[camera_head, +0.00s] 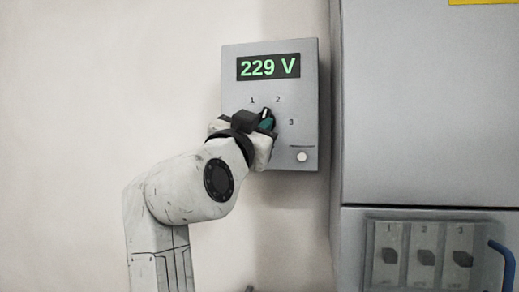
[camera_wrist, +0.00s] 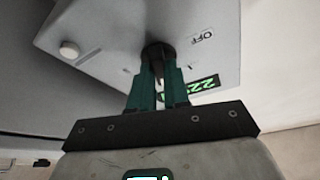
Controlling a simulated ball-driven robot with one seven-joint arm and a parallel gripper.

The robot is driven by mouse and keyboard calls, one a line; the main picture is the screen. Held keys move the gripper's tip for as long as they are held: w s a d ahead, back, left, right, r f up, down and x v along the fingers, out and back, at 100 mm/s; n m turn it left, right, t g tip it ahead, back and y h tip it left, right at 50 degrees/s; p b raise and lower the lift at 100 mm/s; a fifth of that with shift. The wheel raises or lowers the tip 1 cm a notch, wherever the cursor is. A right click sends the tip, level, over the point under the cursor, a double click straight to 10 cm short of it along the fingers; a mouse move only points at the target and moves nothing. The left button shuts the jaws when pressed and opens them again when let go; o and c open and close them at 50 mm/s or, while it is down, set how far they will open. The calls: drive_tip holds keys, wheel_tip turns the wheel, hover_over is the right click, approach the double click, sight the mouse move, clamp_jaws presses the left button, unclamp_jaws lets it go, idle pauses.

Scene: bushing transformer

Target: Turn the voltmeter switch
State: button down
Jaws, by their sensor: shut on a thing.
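The voltmeter (camera_head: 308,95) is a grey box on the wall with a green display (camera_head: 269,67) reading 229 V. The marks 1, 2 and 3 show around its black rotary switch (camera_head: 266,114). The switch is partly hidden by my gripper in the head view; a white line on it points up, between marks 1 and 2. In the wrist view the switch (camera_wrist: 158,50) sits between the green fingertips of my gripper (camera_wrist: 160,75), which is shut on it. An OFF mark (camera_wrist: 203,36) shows beside the switch in the wrist view.
A white round button (camera_head: 302,157) is at the voltmeter's lower right. A large grey cabinet (camera_head: 425,120) stands close on the right. Below it is a panel with several numbered switches (camera_head: 425,257) and a blue handle (camera_head: 504,262). The wall on the left is bare.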

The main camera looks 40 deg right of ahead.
drive_tip(key=shift+w+m+g+b, duration=0.1)
drive_tip(key=shift+m+g+b, duration=0.7)
drive_tip(key=shift+m, duration=0.6)
drive_tip(key=c, duration=1.1)
unclamp_jaws()
drive_tip(key=v, duration=1.1)
drive_tip(key=shift+w, duration=0.1)
